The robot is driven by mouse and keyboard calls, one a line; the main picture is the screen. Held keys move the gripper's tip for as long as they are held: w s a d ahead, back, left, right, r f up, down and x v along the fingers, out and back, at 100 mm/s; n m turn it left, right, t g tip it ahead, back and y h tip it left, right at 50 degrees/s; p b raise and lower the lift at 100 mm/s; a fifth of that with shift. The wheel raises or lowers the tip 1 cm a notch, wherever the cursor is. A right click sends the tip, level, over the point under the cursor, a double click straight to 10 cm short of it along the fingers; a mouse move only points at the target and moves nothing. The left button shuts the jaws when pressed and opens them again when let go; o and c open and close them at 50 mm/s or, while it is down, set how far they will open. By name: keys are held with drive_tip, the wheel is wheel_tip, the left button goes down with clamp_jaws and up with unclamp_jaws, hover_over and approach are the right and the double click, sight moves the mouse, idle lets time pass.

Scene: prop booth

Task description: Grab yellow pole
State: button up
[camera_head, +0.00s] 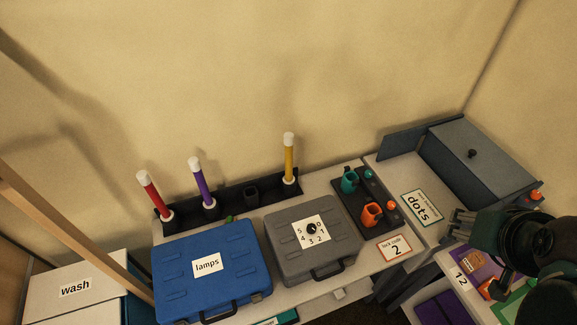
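The yellow pole (289,160) stands upright in the right end of a black rack (230,212) at the back of the table. It has a white cap on top and a white collar at its foot. My gripper (462,224) is at the lower right, dark and partly hidden by my own arm. It is well to the right of the pole and apart from it. Its fingers are too dark and turned away to show whether they are open.
A red pole (153,195) and a purple pole (203,182) stand left in the rack, beside an empty socket (251,195). A blue case (180,265) and a grey case (290,250) lie in front.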

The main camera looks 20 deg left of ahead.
drive_tip(key=shift+w+a+r, duration=0.1)
idle(0.3)
drive_tip(key=w+a+r+n+g+y, duration=0.15)
drive_tip(key=w+a+r+n, duration=0.3)
drive_tip(key=w+a, duration=0.6)
drive_tip(key=n+g, duration=0.4)
drive_tip(key=n, duration=0.5)
hover_over(289, 134)
drive_tip(key=d, duration=1.6)
wheel_tip(289, 134, down, 8)
drive_tip(key=a+f+n, duration=0.1)
drive_tip(key=a+f, duration=0.2)
drive_tip(key=a, duration=0.2)
drive_tip(key=a+f+n+g+h, duration=0.1)
drive_tip(key=a+f+n, duration=0.1)
drive_tip(key=a, duration=0.3)
drive_tip(key=a+f+n, duration=0.1)
drive_tip(key=a+f, duration=0.2)
drive_tip(key=a, duration=0.2)
drive_tip(key=shift+a+f+g+h+p, duration=0.25)
drive_tip(key=shift+f+g+p, duration=0.1)
drive_tip(key=shift+f, duration=0.05)
drive_tip(key=shift+s+a+f+n, duration=0.1)
drive_tip(key=shift+a+f+n, duration=0.05)
drive_tip(key=shift+a+n, duration=0.1)
drive_tip(key=shift+f, duration=1.3)
